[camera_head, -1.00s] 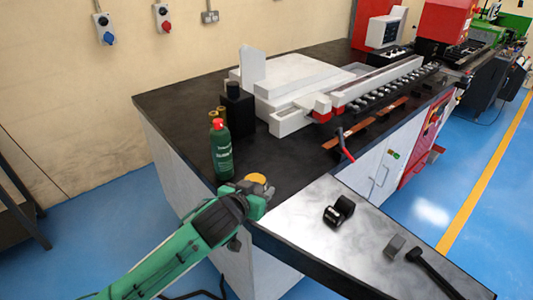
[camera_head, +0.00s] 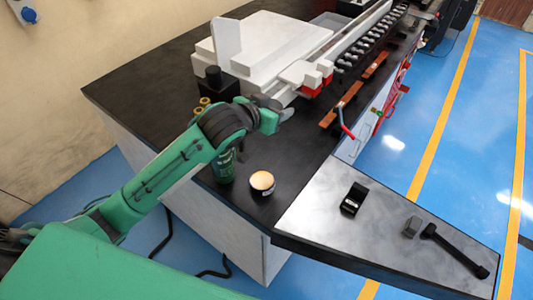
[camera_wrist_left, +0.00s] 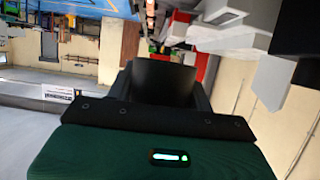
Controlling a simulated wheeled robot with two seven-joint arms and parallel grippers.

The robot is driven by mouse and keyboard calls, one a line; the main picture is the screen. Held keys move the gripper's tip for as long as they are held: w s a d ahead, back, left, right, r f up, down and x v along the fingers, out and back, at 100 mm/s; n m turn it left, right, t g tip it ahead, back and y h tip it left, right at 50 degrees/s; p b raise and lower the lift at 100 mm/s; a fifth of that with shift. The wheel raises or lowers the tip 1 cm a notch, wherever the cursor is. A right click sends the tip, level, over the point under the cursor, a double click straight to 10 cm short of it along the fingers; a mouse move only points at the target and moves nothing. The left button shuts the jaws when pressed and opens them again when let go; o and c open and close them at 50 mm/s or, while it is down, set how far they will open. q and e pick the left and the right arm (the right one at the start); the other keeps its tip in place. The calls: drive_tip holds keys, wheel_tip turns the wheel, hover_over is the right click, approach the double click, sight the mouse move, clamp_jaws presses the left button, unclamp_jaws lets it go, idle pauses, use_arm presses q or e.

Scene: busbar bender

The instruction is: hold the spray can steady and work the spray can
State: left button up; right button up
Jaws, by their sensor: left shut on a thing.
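The green spray can (camera_head: 224,168) stands on the black tabletop, partly behind my left arm in the head view. Its top is hidden there. My left gripper (camera_head: 278,108) is beyond and to the right of the can in that picture, with its tips near the white machine. In the left wrist view it is shut on a dark, round-sided thing (camera_wrist_left: 160,82). I cannot tell what that thing is. My right gripper is not in view.
A round container with a pale top (camera_head: 262,181) stands right of the can. A black block (camera_head: 215,79) and brass rings (camera_head: 203,103) are behind the arm. A black holder (camera_head: 354,198) and a black-handled tool (camera_head: 453,249) lie on the grey side surface.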

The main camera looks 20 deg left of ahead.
use_arm(q)
wheel_tip(320, 180, down, 18)
drive_tip(key=p, duration=0.3)
drive_tip(key=shift+s+r+p, duration=0.1)
drive_tip(key=shift+r+p, duration=0.15)
drive_tip(key=shift+p, duration=0.15)
drive_tip(key=shift+f, duration=0.35)
drive_tip(key=shift+f, duration=0.3)
drive_tip(key=o, duration=1)
